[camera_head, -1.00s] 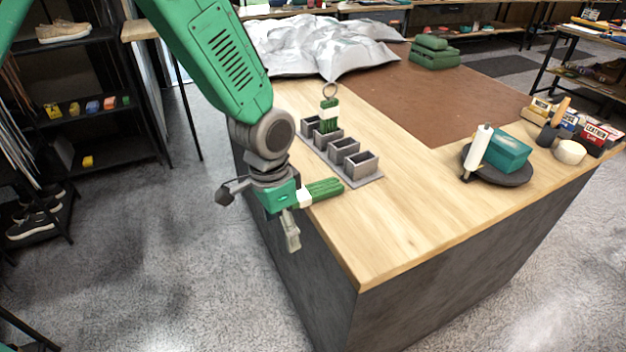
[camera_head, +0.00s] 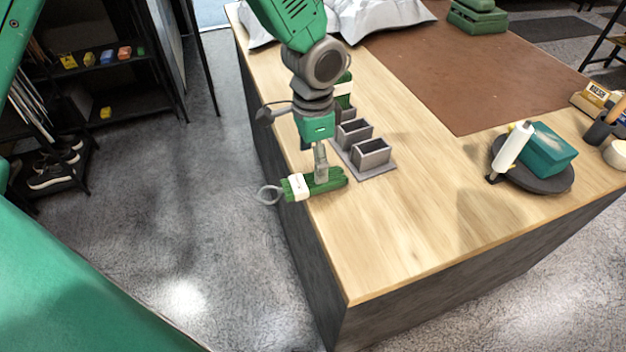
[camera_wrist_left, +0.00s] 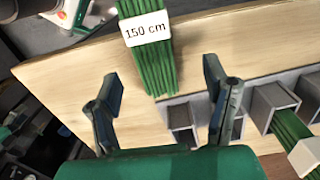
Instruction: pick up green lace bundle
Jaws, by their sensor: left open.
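A green lace bundle (camera_head: 327,182) with a white band and a pale ring lies at the left edge of the wooden table (camera_head: 400,240), its ring end overhanging the edge. In the left wrist view, the bundle (camera_wrist_left: 155,70) shows a "150 cm" label and lies ahead of the fingers, its near end in line with the gap between them. My left gripper (camera_head: 321,166) points down at the bundle in the head view; it partly covers the bundle. In the left wrist view, the gripper (camera_wrist_left: 165,92) is open with nothing between its fingers. My right gripper is not in view.
A grey rack of open boxes (camera_head: 372,153) stands just beyond the bundle. Another green bundle (camera_head: 343,88) stands in it, partly hidden by my arm; it also shows in the left wrist view (camera_wrist_left: 288,125). A dark round stand (camera_head: 533,178) holds a teal box (camera_head: 546,148). The table's front is clear.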

